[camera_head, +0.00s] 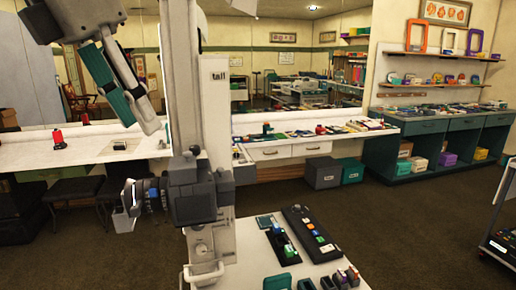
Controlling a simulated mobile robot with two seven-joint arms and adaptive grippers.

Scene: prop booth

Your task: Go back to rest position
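My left gripper (142,122) hangs from the dark arm part at the upper left, close to the camera. I cannot make out fingers there, so the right gripper's state is unclear.
A small white table (262,262) with dark trays and small coloured blocks stands at the bottom centre. A white counter (85,150) runs along the mirrored wall. Teal cabinets (450,150) stand at right, a dark cart (500,247) at the right edge. Brown floor (420,225) is open between.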

